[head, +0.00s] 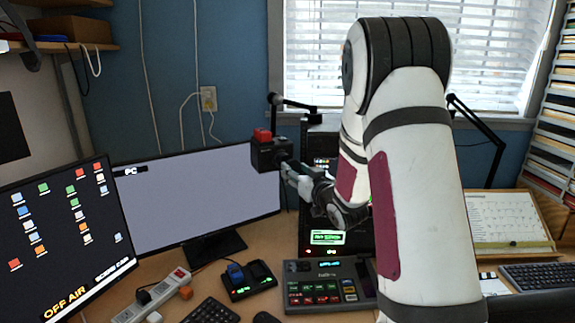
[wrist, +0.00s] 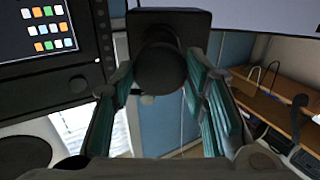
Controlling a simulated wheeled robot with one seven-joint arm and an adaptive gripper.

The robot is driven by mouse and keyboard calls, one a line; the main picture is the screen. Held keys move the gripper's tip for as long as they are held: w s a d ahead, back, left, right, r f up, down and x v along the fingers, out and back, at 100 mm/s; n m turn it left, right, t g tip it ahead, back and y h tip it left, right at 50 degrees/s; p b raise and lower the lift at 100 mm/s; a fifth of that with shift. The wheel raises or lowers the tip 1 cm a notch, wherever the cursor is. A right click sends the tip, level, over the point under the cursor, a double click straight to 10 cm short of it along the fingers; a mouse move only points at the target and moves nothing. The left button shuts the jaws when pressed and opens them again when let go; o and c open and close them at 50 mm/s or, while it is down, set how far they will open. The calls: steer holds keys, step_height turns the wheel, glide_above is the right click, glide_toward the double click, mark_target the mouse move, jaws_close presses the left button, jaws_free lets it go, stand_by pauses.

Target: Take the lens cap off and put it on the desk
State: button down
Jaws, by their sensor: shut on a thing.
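A small black camera (head: 266,153) with a red block on top is at the centre of the head view, in front of the blue wall. Its dark body (wrist: 190,22) fills the top middle of the wrist view, with the short lens pointing at my gripper. The round black lens cap (wrist: 161,70) is at the lens front, between my fingertips. My gripper (wrist: 158,76) is shut on the cap from both sides. In the head view my gripper (head: 287,170) reaches the camera from the right. I cannot tell whether the cap still touches the lens.
The wooden desk (head: 262,252) below holds two monitors (head: 208,196), a black charger with a blue item (head: 247,281), a button panel (head: 325,285), a power strip (head: 152,300) and keyboards. Bare wood shows between monitor and panel. A dark boom arm (head: 290,103) is behind the camera.

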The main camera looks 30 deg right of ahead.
steer(key=shift+s+a+p, duration=0.15)
steer(key=shift+s+p, duration=0.25)
steer(key=shift+s, duration=0.7)
